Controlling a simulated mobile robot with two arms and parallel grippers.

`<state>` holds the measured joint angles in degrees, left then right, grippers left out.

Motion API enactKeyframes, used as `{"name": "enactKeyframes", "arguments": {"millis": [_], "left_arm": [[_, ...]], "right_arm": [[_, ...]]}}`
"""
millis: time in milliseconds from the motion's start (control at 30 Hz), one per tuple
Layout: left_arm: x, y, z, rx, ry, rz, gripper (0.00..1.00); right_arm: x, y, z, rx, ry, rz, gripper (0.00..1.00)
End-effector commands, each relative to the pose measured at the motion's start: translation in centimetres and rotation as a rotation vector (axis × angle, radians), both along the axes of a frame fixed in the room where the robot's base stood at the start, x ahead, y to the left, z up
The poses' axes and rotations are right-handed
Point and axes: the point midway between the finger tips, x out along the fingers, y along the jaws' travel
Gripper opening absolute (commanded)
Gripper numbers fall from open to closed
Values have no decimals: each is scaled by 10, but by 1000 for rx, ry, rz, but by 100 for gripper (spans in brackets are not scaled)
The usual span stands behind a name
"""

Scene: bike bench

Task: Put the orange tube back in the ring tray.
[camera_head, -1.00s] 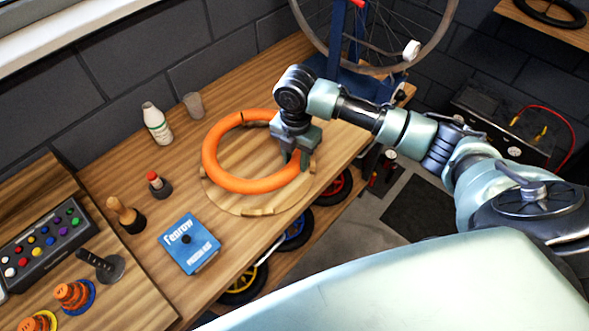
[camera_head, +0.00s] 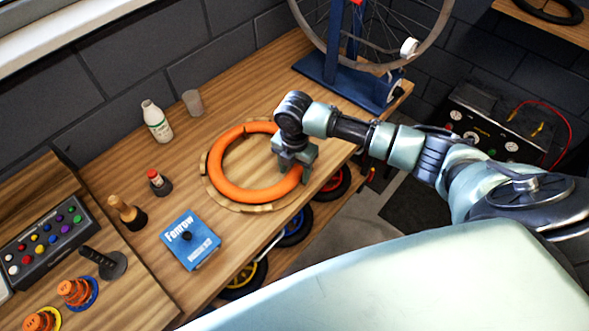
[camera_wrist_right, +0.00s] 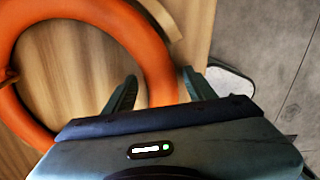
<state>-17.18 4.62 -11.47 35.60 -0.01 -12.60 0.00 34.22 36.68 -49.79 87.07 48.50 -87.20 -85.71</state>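The orange tube (camera_head: 222,182) lies flat within the rim of the round wooden ring tray (camera_head: 209,193) on the bench. My right gripper (camera_head: 297,176) is low over the tube's right side, with its fingers straddling it. In the right wrist view the tube (camera_wrist_right: 153,60) passes between the two fingers (camera_wrist_right: 160,90), with a small gap showing on each side, so the gripper looks open. The gripper hides a short part of the tube and the tray's right rim. My left gripper is not in view.
A blue box (camera_head: 190,240), a red-capped bottle (camera_head: 158,182), a wooden-handled brush (camera_head: 127,213), a white bottle (camera_head: 156,121) and a cup (camera_head: 193,103) stand left of the tray. A blue wheel stand (camera_head: 345,82) is behind it. The bench's front edge is close by.

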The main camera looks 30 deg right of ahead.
Motion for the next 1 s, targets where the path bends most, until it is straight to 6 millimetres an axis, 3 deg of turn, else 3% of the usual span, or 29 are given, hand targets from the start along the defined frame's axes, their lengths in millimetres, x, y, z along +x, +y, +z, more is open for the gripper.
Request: {"name": "enactKeyframes", "arguments": {"millis": [267,433,800,1000], "left_arm": [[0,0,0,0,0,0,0],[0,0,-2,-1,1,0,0],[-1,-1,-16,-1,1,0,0],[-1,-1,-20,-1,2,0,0]], "right_arm": [[0,0,1,0,0,0,57],[1,0,12,2,-3,0,57],[1,0,86,1,-4,1,57],[1,0,114,2,-3,0,57]]}}
